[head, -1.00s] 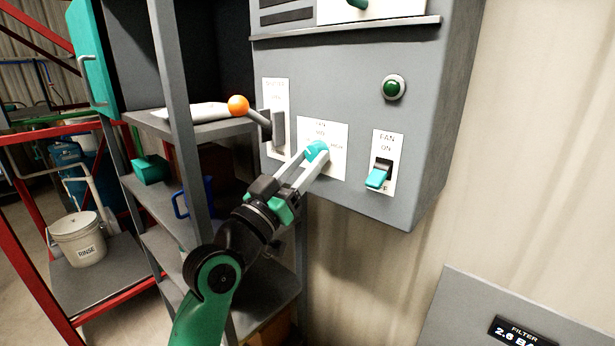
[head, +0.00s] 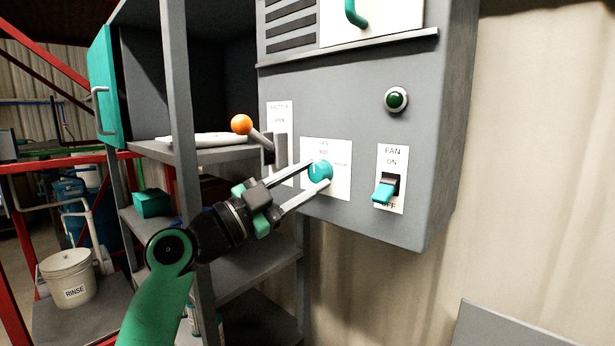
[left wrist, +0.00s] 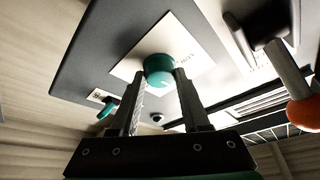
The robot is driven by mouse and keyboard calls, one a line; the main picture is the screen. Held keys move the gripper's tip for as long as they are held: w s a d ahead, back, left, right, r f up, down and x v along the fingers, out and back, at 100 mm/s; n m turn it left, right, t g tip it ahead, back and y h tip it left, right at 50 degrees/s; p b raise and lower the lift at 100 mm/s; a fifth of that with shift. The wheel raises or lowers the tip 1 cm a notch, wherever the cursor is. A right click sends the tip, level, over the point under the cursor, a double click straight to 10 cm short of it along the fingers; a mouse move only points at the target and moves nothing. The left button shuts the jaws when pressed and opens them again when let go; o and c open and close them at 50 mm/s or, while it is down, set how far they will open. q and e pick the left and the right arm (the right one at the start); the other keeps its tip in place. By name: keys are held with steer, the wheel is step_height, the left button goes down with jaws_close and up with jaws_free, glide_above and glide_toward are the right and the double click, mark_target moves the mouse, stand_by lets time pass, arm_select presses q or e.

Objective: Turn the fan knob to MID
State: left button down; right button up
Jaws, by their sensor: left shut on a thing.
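The teal fan knob (head: 321,173) sits on a white label plate (head: 342,183) on the grey control panel. The readable part of the plate shows HIGH to the right of the knob; the wording above is small. My left gripper (head: 318,174) is shut on the knob, one finger at its upper left and one along its lower side. In the left wrist view the knob (left wrist: 158,70) is between the fingertips (left wrist: 160,74). A pale mark shows on the knob, but I cannot tell which setting it points at. My right gripper is not in view.
A fan ON/OFF switch (head: 386,190) with a teal rocker is right of the knob. A green round lamp (head: 396,99) is above it. A lever with an orange ball (head: 241,124) stands out close to the left. Grey shelves (head: 262,268) stand left of and below the panel.

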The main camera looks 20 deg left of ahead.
arm_select(q)
steer(key=shift+m+g, duration=0.3)
steer(key=shift+m, duration=0.5)
steer(key=shift+c, duration=1.9)
jaws_free()
steer(key=shift+a, duration=0.1)
steer(key=shift+s+a+f, duration=0.2)
steer(key=shift+s, duration=0.05)
steer(key=p+v, duration=1)
steer(key=p, duration=0.8)
steer(key=shift+s+a+f, duration=0.15)
steer(key=shift+s+a, duration=0.05)
steer(key=shift+s, duration=0.1)
